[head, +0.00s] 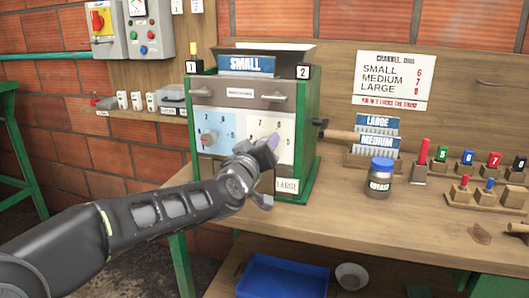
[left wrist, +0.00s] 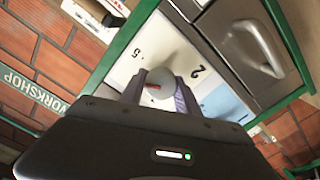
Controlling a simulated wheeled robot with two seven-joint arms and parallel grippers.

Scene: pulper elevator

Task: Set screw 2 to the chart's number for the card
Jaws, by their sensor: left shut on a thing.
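The green-framed machine (head: 308,130) stands on the bench with a blue SMALL card (head: 246,65) in its top holder. The wall chart (head: 395,80) lists SMALL 6, MEDIUM 7, LARGE 8. The machine front has a blue dial panel (head: 211,121) at left and a pale dial panel (head: 286,128) at right, under tag 2 (head: 303,72). My left gripper (head: 268,145) is at the pale panel and hides its knob in the head view. In the left wrist view it is shut on a round grey knob (left wrist: 165,88) with a red mark. I cannot tell which number the mark meets.
LARGE and MEDIUM cards (head: 377,142) stand in a rack to the right. A blue-lidded jar (head: 380,178) and several coloured numbered pieces stand further along the bench. A blue bin (head: 284,278) sits below.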

